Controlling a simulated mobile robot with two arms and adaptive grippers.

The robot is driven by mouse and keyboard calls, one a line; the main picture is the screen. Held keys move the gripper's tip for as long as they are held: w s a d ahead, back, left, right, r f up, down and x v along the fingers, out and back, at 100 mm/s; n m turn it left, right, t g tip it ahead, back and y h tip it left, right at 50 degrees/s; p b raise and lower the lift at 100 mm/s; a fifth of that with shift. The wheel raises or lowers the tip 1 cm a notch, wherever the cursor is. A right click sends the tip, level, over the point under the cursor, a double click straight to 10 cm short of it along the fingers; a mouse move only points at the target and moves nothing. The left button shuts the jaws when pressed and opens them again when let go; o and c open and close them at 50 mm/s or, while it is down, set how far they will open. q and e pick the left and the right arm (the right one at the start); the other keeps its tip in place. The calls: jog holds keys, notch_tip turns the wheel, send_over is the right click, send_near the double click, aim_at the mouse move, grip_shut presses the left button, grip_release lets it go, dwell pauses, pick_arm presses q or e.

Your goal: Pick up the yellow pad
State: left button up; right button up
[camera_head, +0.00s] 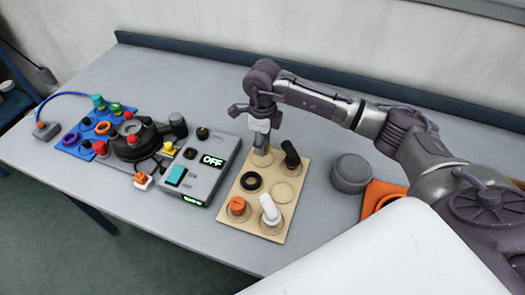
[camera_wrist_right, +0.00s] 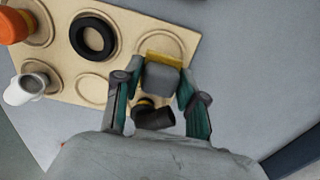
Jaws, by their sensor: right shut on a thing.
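The yellow pad (camera_wrist_right: 163,56) shows in the right wrist view as a yellow edge on a grey block (camera_wrist_right: 162,80). My right gripper (camera_wrist_right: 161,76) is shut on this block, with one finger on each side. In the head view, my right gripper (camera_head: 261,138) points down over the far end of a tan board (camera_head: 266,174), at a round recess. I cannot tell whether the pad touches the board. The fingers hide part of the block, and the pad's yellow does not show clearly in the head view. My left gripper is not in view.
The board also holds a black angled piece (camera_head: 291,154), a black ring (camera_head: 251,181), an orange knob (camera_head: 237,205) and a white piece (camera_head: 269,208). A grey control box (camera_head: 210,172) stands left of it. A grey round container (camera_head: 351,172) and orange item (camera_head: 378,195) stand right.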

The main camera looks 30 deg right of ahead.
jog(key=s+d+r+b, duration=0.2)
jog(key=s+d+r, duration=0.4)
jog(key=s, duration=0.3)
jog(key=shift+s+d+r+b, duration=0.25)
jog(key=shift+d+r+b, duration=0.15)
jog(key=shift+r, duration=0.1)
jog(key=shift+o, duration=1.4)
jog(key=shift+a, duration=0.1)
jog(key=c, duration=0.4)
jog(key=shift+o, duration=0.2)
